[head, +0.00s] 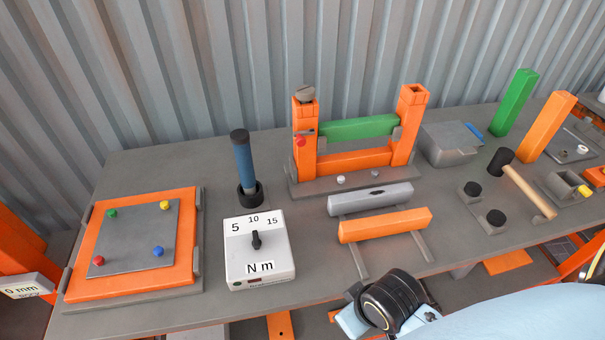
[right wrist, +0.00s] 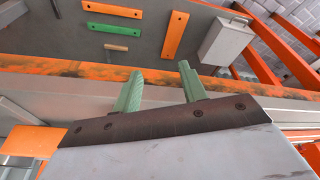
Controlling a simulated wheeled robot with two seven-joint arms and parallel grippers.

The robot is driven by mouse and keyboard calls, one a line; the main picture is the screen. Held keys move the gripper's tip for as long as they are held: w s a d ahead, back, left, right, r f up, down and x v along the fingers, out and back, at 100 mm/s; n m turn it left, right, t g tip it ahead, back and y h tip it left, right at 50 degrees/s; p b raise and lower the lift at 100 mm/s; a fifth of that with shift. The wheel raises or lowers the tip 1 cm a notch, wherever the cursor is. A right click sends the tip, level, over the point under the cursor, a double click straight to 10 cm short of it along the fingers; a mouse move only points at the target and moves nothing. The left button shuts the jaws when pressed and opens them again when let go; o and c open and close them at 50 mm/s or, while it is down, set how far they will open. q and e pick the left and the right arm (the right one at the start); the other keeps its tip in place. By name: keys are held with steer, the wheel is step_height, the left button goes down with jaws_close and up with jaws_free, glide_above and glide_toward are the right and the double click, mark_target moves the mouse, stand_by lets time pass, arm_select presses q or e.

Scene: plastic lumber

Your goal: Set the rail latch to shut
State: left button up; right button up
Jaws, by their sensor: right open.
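The rail stand has two orange posts on a grey base (head: 350,181), with a green rail (head: 358,127) above an orange rail (head: 354,162). A small red knob (head: 300,141), which looks like part of the rail latch, is on the left post near the green rail's left end. The latch is too small to read its setting. My right gripper (right wrist: 160,85) has its two green fingers apart, with nothing between them. In the head view my right arm is at the lower right, well in front of the stand, and its fingers are not visible. My left gripper is not in view.
Grey (head: 371,198) and orange (head: 385,225) bars lie before the stand. A torque dial box (head: 258,262), blue-handled tool (head: 243,168) and orange-framed panel (head: 133,240) are left. A grey block (head: 450,145) and mallet (head: 528,188) are right. The wrist view shows loose orange strips (right wrist: 175,35).

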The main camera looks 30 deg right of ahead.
step_height(320, 180, up, 6)
steer(key=w+d+r+m+t+h, duration=0.1)
steer(key=w+t, duration=0.1)
steer(key=w, duration=0.1)
steer(key=w+d+r+m+t+h, duration=0.1)
steer(key=w+t, duration=0.1)
steer(key=w, duration=0.1)
steer(key=w+d+r+m+t+h, duration=0.1)
steer(key=w+m+t, duration=0.1)
steer(key=w, duration=0.2)
steer(key=shift+d+r+t, duration=0.2)
steer(key=shift+r+t, duration=0.1)
steer(key=shift+t, duration=0.1)
steer(key=w+r+m+t+h, duration=0.1)
steer(key=w+r+t+h, duration=0.1)
steer(key=w+r+t, duration=0.15)
steer(key=t, duration=0.4)
glide_toward(302, 143)
steer(key=p+x, duration=0.1)
steer(key=x, duration=0.8)
steer(key=shift+p, duration=0.4)
jaws_close()
